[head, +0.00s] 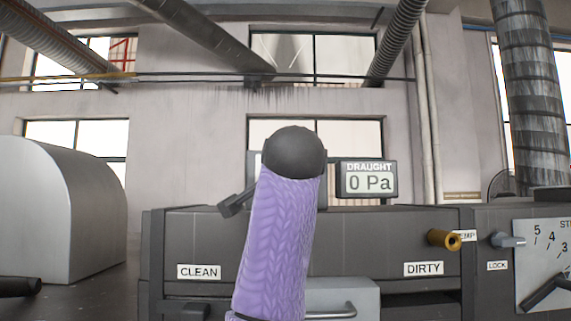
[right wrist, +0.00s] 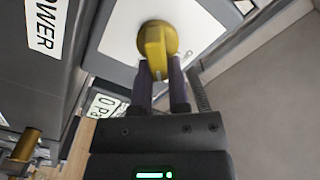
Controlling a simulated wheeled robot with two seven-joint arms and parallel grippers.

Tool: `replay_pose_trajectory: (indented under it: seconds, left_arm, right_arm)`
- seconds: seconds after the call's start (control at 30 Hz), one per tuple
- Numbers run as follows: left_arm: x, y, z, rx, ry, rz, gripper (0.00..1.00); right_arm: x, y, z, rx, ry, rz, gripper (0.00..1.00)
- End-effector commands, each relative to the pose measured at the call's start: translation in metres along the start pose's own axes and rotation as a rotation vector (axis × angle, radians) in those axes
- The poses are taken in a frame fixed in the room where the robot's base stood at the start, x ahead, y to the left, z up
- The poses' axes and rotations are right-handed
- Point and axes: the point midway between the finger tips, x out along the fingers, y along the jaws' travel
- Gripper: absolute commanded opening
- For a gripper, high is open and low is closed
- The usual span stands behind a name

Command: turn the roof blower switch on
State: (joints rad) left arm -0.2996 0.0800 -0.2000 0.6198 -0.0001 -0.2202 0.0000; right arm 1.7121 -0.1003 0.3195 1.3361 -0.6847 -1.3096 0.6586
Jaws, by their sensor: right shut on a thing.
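In the right wrist view a yellow rotary switch knob (right wrist: 156,38) sits on a white panel (right wrist: 120,30) with a grey frame. My right gripper (right wrist: 163,78) is shut on the knob's grip, one dark finger on each side. The knob's grip runs in line with the fingers in this view. A white label (right wrist: 44,28) ending in "OWER" is at the upper left. The draught display (head: 368,180) reads 0 Pa in the head view. Neither the switch nor my right gripper shows in the head view. My left gripper is not in view.
My purple-sleeved arm (head: 278,245) blocks the middle of the head view. Behind it is a dark machine front with CLEAN (head: 199,271) and DIRTY (head: 423,268) labels and a brass knob (head: 445,240). A dial plate (head: 540,255) is at the right. A grey wall (right wrist: 275,90) is beside the gripper.

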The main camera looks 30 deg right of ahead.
Motion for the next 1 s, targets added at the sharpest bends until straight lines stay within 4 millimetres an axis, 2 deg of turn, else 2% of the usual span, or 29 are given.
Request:
replay_pose_trajectory:
  seconds: [0.6,1.0]
  left_arm:
    - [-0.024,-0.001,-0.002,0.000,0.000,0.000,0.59]
    - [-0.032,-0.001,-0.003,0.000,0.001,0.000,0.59]
  right_arm:
    - [0.000,0.008,0.001,0.538,0.001,-0.001,0.00]
    - [0.000,0.012,0.004,0.717,0.001,0.001,0.00]
